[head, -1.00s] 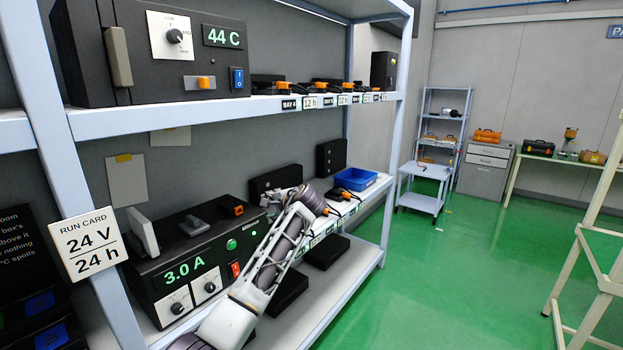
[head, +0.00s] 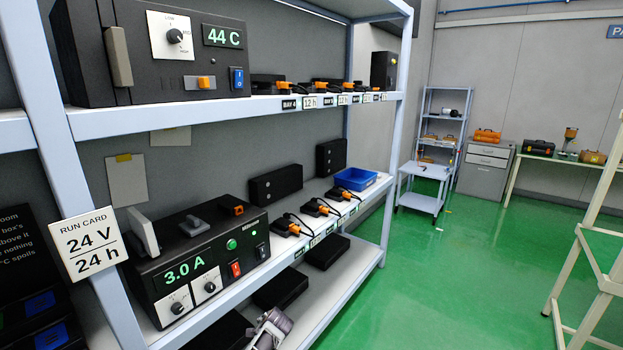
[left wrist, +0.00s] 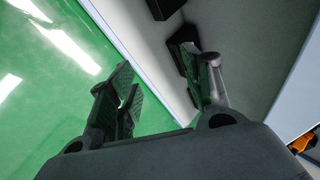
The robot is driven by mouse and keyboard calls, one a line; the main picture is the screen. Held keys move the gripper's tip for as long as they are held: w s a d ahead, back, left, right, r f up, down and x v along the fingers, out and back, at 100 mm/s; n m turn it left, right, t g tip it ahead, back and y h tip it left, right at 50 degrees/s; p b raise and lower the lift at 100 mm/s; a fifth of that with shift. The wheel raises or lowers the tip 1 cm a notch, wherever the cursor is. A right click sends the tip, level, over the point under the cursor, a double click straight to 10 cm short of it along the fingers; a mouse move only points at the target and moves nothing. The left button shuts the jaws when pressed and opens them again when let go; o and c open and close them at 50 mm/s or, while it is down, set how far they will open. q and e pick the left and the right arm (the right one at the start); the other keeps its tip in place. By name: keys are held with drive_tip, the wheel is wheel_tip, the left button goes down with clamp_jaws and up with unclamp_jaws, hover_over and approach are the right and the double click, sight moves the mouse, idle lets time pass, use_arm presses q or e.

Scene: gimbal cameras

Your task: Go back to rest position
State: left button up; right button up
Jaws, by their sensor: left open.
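My left gripper (left wrist: 165,88) is open and empty in the left wrist view, its two dark fingers spread apart. Behind the fingers are the green floor and a pale shelf board with dark boxes. In the head view only a small grey and silver part of my arm (head: 271,328) shows at the bottom edge, in front of the lower shelf; it touches nothing that I can make out. My right gripper is in neither view.
The shelf rack (head: 60,125) holds a black power unit (head: 205,255) reading 3.0 A, an oven-like box (head: 150,50) reading 44 C, orange connectors (head: 317,208) and a blue bin (head: 356,179). The green floor (head: 440,270) to the right is clear.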

use_arm(q)
drive_tip(key=s+a+f+n+g+h, duration=0.1)
drive_tip(key=s+a+f+n+g, duration=0.1)
drive_tip(key=s+f, duration=1.2)
drive_tip(key=s+a+f+n+g+h, duration=0.1)
drive_tip(key=s+a+f, duration=0.1)
drive_tip(key=s+f, duration=1.15)
drive_tip(key=s+a+f+n+g, duration=0.1)
drive_tip(key=s+f, duration=0.3)
drive_tip(key=s, duration=0.8)
drive_tip(key=s+a+f+n+g, duration=0.1)
drive_tip(key=s+a+f+n, duration=0.1)
drive_tip(key=s, duration=1.1)
drive_tip(key=s+a+f+n+g+h, duration=0.1)
drive_tip(key=s+a+f, duration=0.3)
drive_tip(key=s, duration=0.9)
wheel_tip(320, 180, down, 2)
drive_tip(key=shift+f+n, duration=0.2)
drive_tip(key=shift+n, duration=0.3)
